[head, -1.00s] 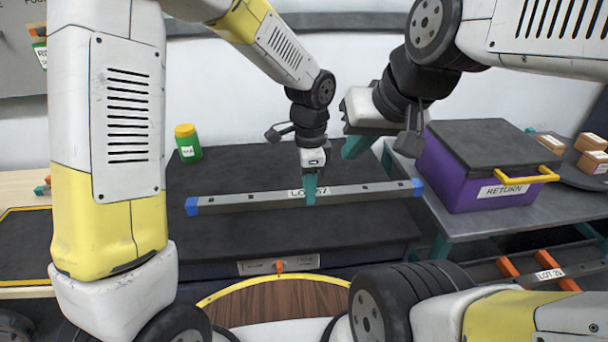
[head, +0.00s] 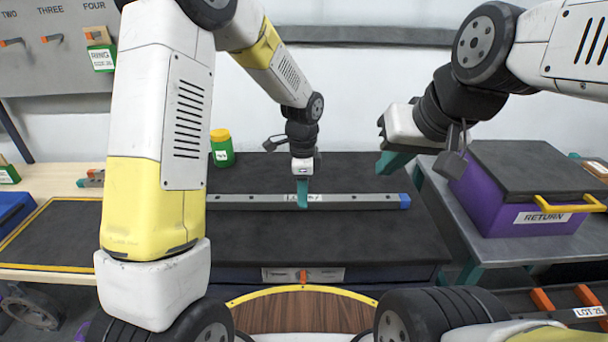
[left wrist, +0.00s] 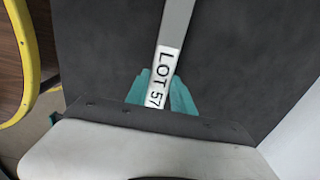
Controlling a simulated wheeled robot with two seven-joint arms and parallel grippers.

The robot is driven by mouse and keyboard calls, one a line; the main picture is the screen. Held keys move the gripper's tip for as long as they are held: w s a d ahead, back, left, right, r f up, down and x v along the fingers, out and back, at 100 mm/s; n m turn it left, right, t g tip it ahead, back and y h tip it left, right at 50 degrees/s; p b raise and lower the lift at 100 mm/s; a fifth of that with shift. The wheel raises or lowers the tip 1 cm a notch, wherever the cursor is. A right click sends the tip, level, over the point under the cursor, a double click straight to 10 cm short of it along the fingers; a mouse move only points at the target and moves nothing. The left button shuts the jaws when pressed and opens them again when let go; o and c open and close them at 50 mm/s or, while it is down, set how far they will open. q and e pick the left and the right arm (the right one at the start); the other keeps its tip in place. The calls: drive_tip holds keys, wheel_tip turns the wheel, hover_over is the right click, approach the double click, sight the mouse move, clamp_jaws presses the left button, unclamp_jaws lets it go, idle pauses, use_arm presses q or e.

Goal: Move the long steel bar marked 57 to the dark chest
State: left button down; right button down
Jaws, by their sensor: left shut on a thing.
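The long grey steel bar (head: 350,201) lies across the view over the dark-topped surface, with a blue right end cap; its left end is hidden behind my left arm. In the left wrist view its label reads LOT 57 (left wrist: 160,77). My left gripper (head: 302,196), with teal fingers, is shut on the bar at its label. I cannot tell whether the bar touches the surface. The wide dark chest-like unit (head: 330,240) under it has an orange latch in front. My right gripper (head: 392,163) hangs empty above the bar's right end; its finger gap is unclear.
A purple RETURN box (head: 500,213) with a dark lid and yellow handle stands on a grey table at right. A green jar (head: 222,152) stands behind the bar. A rack with a LOT 26 label (head: 590,312) is at lower right. A yellow-edged mat (head: 50,235) is at left.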

use_arm(q)
drive_tip(key=shift+f, duration=0.15)
drive_tip(key=c, duration=1.1)
unclamp_jaws()
drive_tip(key=shift+f, duration=0.15)
wheel_tip(320, 180, up, 12)
drive_tip(key=s+a+r+n+t+h, duration=0.1)
drive_tip(key=s+a+r+n+t, duration=0.1)
drive_tip(key=s+a+r+n, duration=0.6)
drive_tip(key=s+a+r+n+t, duration=0.1)
drive_tip(key=s+a+n, duration=0.1)
drive_tip(key=s+n, duration=0.1)
drive_tip(key=s+a+n+t, duration=0.1)
drive_tip(key=s+a+n, duration=0.1)
drive_tip(key=s+n, duration=0.1)
drive_tip(key=s+a+r+n+t+h, duration=0.1)
drive_tip(key=s+a+n+t, duration=0.1)
drive_tip(key=s, duration=0.3)
drive_tip(key=shift+s+a+r+n, duration=0.1)
drive_tip(key=shift+s+r+n, duration=0.25)
drive_tip(key=shift+n, duration=0.35)
